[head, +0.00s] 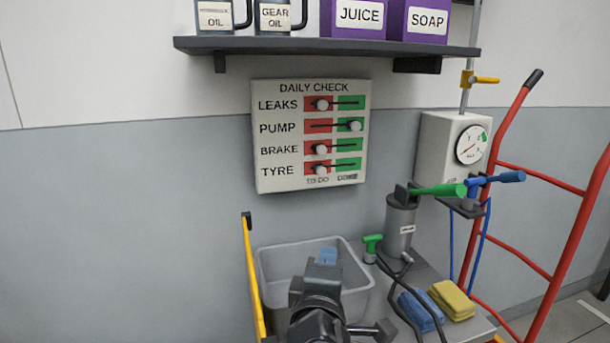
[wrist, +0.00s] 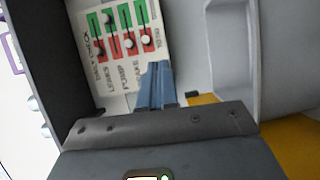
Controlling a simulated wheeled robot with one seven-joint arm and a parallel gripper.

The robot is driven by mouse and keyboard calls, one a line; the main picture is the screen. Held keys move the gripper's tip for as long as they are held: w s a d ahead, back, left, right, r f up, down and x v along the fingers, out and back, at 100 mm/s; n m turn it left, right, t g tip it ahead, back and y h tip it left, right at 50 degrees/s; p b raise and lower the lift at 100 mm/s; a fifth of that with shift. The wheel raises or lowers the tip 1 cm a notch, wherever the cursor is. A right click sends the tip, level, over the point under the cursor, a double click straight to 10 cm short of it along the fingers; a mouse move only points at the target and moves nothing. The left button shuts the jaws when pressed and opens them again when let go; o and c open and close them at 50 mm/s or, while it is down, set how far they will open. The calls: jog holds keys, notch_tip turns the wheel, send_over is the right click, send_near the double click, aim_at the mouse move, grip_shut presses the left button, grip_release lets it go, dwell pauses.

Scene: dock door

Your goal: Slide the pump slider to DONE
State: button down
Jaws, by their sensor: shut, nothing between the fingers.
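The DAILY CHECK board (head: 309,183) hangs on the wall below the shelf, with LEAKS, PUMP, BRAKE and TYRE rows. The pump slider knob (head: 355,126) sits at the right end of its slot, on the green DONE side. The LEAKS, BRAKE and TYRE knobs sit on the red TO DO side. My gripper (head: 328,256) is shut and empty, below the board and in front of the grey bin, apart from the knobs. In the wrist view the blue fingertips (wrist: 158,86) are together, with the board (wrist: 158,12) tilted beyond them.
A grey bin (head: 272,282) stands on the cart below the board. A grey pump canister (head: 399,228) with a green handle, a gauge box (head: 440,150) and a red hand truck (head: 528,262) are to the right. The shelf (head: 330,47) overhangs above. Wall left of the board is clear.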

jog(key=s+d+f+m+g+y, duration=0.1)
jog(key=s+d+f+m+y, duration=0.1)
jog(key=s+d+f, duration=0.6)
jog(key=s+d+f+m+g+y, duration=0.2)
jog(key=s+d+f, duration=0.2)
jog(key=s+f, duration=0.8)
jog(key=s+d+r+m, duration=0.2)
jog(key=s+r+m, duration=0.1)
jog(key=s, duration=0.6)
jog(key=s+d+r+m, duration=0.2)
jog(key=s+r+m, duration=0.2)
jog(key=s, duration=0.5)
jog(key=s+d+r+m+h, duration=0.1)
jog(key=s+r+m, duration=0.3)
jog(key=s, duration=0.5)
jog(key=shift+d+m, duration=0.4)
